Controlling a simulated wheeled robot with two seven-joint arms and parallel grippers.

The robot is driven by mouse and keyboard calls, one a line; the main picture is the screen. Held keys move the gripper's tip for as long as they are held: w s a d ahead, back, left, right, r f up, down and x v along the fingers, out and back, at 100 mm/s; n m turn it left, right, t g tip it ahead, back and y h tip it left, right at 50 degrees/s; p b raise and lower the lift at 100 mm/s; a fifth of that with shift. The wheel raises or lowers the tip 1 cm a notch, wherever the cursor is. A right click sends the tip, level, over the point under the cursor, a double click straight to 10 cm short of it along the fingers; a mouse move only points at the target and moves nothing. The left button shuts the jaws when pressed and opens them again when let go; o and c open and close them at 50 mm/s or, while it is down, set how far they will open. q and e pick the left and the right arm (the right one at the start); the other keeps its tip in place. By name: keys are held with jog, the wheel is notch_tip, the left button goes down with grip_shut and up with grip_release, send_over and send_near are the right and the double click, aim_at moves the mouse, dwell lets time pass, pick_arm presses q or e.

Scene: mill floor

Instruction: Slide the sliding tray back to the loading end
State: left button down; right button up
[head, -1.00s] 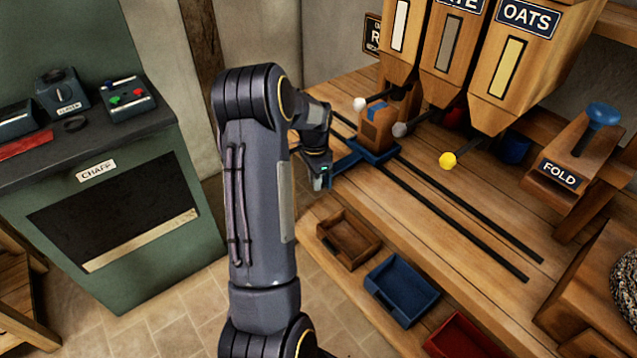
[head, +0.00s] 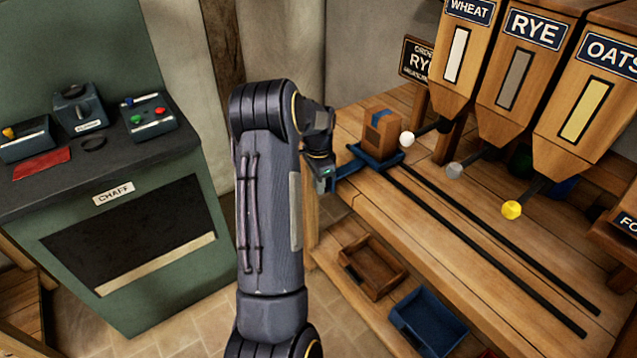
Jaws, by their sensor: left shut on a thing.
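The blue sliding tray (head: 372,160) sits at the left end of two dark rails (head: 470,225) on the wooden bench. A brown box-like carton (head: 381,131) with a blue top strip stands on it. My left gripper (head: 324,184) is at the tray's blue handle (head: 347,170), on its near left side, and is shut on it. The fingertips are small and partly hidden in the view. My right gripper is not in view.
Wheat, rye and oats hoppers (head: 533,60) with knobbed levers hang over the rails. A brown bin (head: 372,266) and a blue bin (head: 428,322) sit on the lower shelf. A green chaff cabinet (head: 120,215) stands left. The rails right of the tray are clear.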

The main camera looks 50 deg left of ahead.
pick_arm(q)
jog(key=shift+a+r, duration=0.15)
jog(key=shift+a, duration=0.05)
jog(key=c, duration=1.4)
grip_release()
jog(key=shift+w, duration=0.1)
jog(key=shift+c, duration=0.2)
notch_tip(320, 180, up, 8)
jog(key=shift+f, duration=0.25)
jog(key=shift+r, duration=0.1)
